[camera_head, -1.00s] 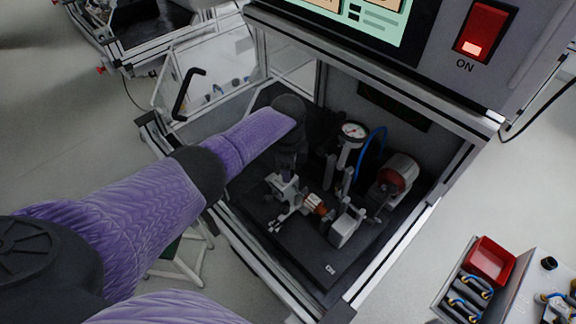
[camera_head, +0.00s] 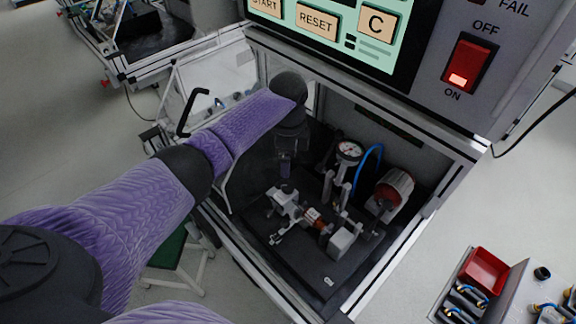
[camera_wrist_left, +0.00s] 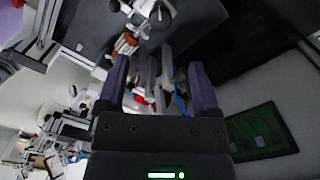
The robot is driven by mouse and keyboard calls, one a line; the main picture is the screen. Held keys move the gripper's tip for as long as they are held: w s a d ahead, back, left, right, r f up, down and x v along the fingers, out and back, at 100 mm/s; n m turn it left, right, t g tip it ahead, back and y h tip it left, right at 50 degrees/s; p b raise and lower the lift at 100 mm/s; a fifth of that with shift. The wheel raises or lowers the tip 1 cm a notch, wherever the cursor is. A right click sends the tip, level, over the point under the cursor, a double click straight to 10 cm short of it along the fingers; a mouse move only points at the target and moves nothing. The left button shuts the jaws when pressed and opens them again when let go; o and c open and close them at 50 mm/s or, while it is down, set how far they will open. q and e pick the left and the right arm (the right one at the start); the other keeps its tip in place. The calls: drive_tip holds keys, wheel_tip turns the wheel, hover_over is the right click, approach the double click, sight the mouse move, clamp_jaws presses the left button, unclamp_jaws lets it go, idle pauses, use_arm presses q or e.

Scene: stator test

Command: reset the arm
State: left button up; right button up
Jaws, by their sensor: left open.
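My left arm, in a purple sleeve, reaches from the left into the open test cabinet. My left gripper (camera_head: 286,166) hangs pointing down above the dark base plate (camera_head: 328,283), up and left of the fixture. In the left wrist view its two fingers (camera_wrist_left: 158,84) stand apart with nothing held between them. The fixture (camera_head: 284,201) has metal clamps and a copper-coloured stator (camera_head: 314,217); the stator also shows in the left wrist view (camera_wrist_left: 126,43). My right gripper is not in view.
A dial gauge (camera_head: 349,151), a blue hose (camera_head: 368,165) and a red-faced motor (camera_head: 394,188) stand inside the cabinet. The cabinet frame edges (camera_head: 425,215) surround the work space. Above is a touch screen (camera_head: 340,28) and a lit power switch (camera_head: 469,62). A red bin (camera_head: 486,270) is at lower right.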

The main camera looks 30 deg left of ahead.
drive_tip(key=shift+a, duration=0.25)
